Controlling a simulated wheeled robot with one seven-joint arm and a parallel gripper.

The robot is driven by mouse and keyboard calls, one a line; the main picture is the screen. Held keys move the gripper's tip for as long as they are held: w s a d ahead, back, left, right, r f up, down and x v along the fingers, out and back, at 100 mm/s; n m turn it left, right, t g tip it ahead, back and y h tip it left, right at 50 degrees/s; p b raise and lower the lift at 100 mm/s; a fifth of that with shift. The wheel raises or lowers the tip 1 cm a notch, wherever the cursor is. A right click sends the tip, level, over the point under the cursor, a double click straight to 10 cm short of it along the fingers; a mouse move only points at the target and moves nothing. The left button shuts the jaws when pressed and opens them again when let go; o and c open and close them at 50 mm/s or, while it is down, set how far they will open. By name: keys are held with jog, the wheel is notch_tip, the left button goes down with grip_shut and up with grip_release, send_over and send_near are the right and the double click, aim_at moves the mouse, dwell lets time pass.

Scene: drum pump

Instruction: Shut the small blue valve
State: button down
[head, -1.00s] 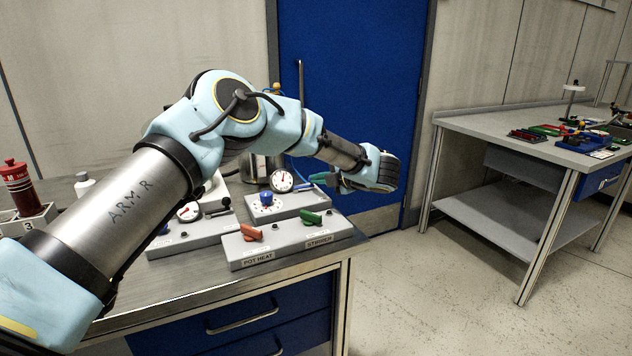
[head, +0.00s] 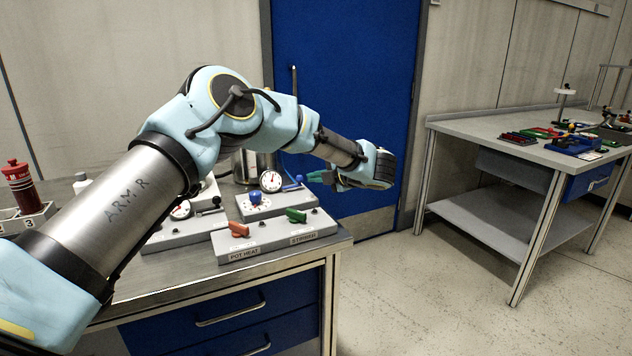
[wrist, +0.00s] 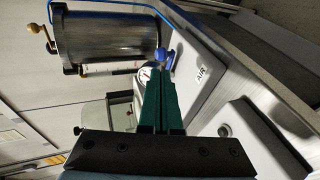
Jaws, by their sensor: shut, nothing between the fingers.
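The small blue valve (wrist: 167,59) has a blue handle and sits on a grey box with an AIR label in the wrist view. In the head view its blue handle (head: 293,187) shows just right of a round white gauge. My gripper (head: 316,177) has green fingers and hangs just right of the valve in the head view. In the wrist view the gripper (wrist: 161,80) is shut and empty, its tips close below the blue handle. I cannot tell whether they touch it.
A blue knob (head: 254,197) stands on a dial box. In front are an orange handle (head: 238,229) and a green handle (head: 296,216). A steel pot (wrist: 105,38) with a blue hose is behind the valve. A second bench (head: 535,150) stands right, beyond open floor.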

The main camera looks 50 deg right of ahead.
jog(key=d+b+v, duration=0.1)
jog(key=b+v, duration=0.1)
jog(key=v, duration=0.7)
jog(key=shift+d, duration=0.3)
jog(key=w+a+r+m+h, duration=0.3)
jog(key=w+a+r+m, duration=0.15)
jog(key=w, duration=0.55)
jog(key=w+a+r+m+h, duration=0.3)
jog(key=w+r+m, duration=0.15)
jog(key=w, duration=0.55)
jog(key=w+a+f+m+g, duration=0.25)
jog(key=w+a+m, duration=0.2)
jog(key=a, duration=0.65)
jog(key=s+a+f+m+g+y, duration=0.1)
jog(key=a+f+g, duration=0.15)
jog(key=a, duration=0.65)
jog(key=s+a+f+m+g+y+p, duration=0.1)
jog(key=a+f+m+y, duration=0.15)
jog(key=a, duration=0.75)
jog(key=s+a+f+g+y, duration=0.1)
jog(key=a+f, duration=0.2)
jog(key=a, duration=0.6)
jog(key=s+a+f+g+y, duration=0.3)
jog(key=s+a+g, duration=0.1)
jog(key=s+a, duration=1.1)
jog(key=a, duration=0.4)
jog(key=shift+a+f+m+g+p, duration=0.15)
jog(key=shift+m+g+p, duration=0.15)
jog(key=shift+m+g, duration=0.1)
